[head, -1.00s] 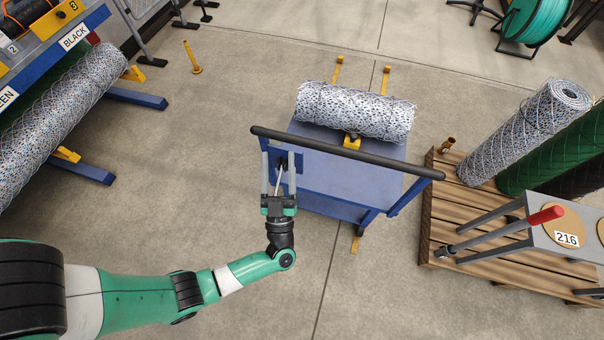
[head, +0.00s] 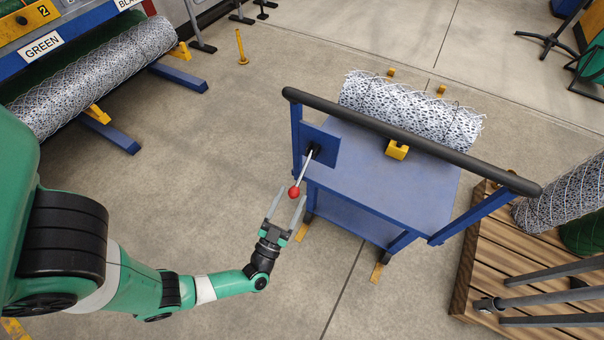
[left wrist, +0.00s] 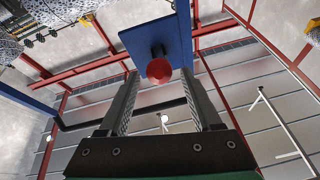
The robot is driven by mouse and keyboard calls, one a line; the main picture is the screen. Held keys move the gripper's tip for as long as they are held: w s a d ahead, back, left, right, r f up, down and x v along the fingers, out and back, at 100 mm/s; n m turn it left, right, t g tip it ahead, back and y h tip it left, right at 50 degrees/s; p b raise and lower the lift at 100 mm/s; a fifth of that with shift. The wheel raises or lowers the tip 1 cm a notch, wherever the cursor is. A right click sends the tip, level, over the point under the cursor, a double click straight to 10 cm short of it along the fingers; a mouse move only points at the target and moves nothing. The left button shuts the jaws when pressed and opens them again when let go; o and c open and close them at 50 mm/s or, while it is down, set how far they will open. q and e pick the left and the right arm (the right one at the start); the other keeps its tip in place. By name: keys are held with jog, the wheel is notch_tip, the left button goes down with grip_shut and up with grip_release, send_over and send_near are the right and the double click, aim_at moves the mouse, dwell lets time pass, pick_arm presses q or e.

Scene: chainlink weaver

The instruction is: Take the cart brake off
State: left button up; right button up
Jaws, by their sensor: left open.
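The brake lever (head: 306,168) is a thin metal rod on a blue plate (head: 325,146) at the cart's left end. It slants down toward me and ends in a red knob (head: 294,192). My left gripper (head: 290,197) is open, with its fingertips on either side of the knob. In the left wrist view the red knob (left wrist: 159,71) sits between and just beyond the fingertips; contact cannot be told. My right gripper is out of view.
A patterned mesh roll (head: 410,110) lies on the cart behind a yellow block (head: 397,149). A wooden pallet (head: 500,240) with upright rolls and grey bars stands at right. A rack labelled GREEN (head: 43,45) is at upper left. The floor left of the cart is clear.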

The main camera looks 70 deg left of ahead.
aim_at(302, 175)
pick_arm(q)
jog(key=x, duration=0.8)
jog(key=shift+b, duration=0.4)
grip_shut()
dwell(0.7)
